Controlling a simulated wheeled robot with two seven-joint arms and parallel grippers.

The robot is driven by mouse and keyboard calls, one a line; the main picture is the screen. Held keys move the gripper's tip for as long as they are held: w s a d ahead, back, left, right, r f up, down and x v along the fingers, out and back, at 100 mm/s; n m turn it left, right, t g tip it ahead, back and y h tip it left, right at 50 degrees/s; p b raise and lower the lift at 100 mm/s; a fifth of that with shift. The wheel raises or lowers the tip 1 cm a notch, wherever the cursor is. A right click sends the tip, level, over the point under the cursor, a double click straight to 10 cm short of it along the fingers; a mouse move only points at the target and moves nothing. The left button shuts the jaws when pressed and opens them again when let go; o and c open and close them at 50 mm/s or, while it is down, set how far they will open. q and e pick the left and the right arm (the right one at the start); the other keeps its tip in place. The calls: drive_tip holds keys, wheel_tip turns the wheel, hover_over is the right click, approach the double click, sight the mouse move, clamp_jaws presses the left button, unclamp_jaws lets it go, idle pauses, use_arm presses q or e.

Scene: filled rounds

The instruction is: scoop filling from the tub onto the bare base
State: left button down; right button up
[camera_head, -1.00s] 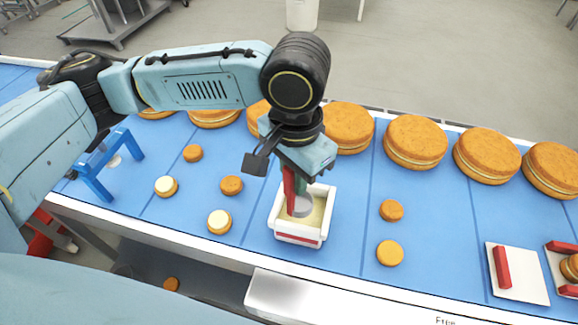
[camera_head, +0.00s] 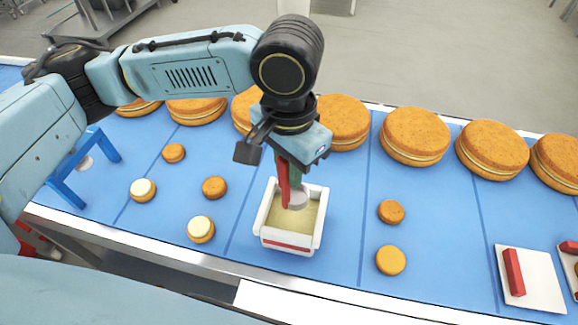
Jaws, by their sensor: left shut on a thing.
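The white tub (camera_head: 261,228) with a red stripe stands on the blue belt and holds pale cream filling (camera_head: 285,219). My left gripper (camera_head: 290,178) is above the tub's back part, shut on a scoop with a grey round head (camera_head: 298,199). The scoop head is over the filling near the back right wall; I cannot tell whether it touches or carries filling. Bare orange rounds lie to the left (camera_head: 214,187), (camera_head: 173,153) and to the right (camera_head: 391,211), (camera_head: 390,260). Two rounds at left (camera_head: 143,190), (camera_head: 201,229) have cream tops. My right gripper is out of view.
A row of large filled rounds (camera_head: 415,136) stands along the belt's far side. A blue stand (camera_head: 66,190) is at left. A white tray (camera_head: 541,281) with a red bar (camera_head: 514,272) is at right, with another tray cut off beside it. Belt between tub and right rounds is clear.

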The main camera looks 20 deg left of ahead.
sight(289, 199)
use_arm(q)
drive_tip(key=shift+f+b, duration=0.35)
drive_tip(key=shift+f, duration=0.15)
drive_tip(key=shift+f+b, duration=0.6)
drive_tip(key=shift+f, duration=3.8)
drive_tip(key=shift+r, duration=0.1)
wheel_tip(289, 199, up, 10)
drive_tip(key=p, duration=1.3)
drive_tip(key=shift+r+p, duration=0.25)
drive_tip(key=shift+p, duration=0.15)
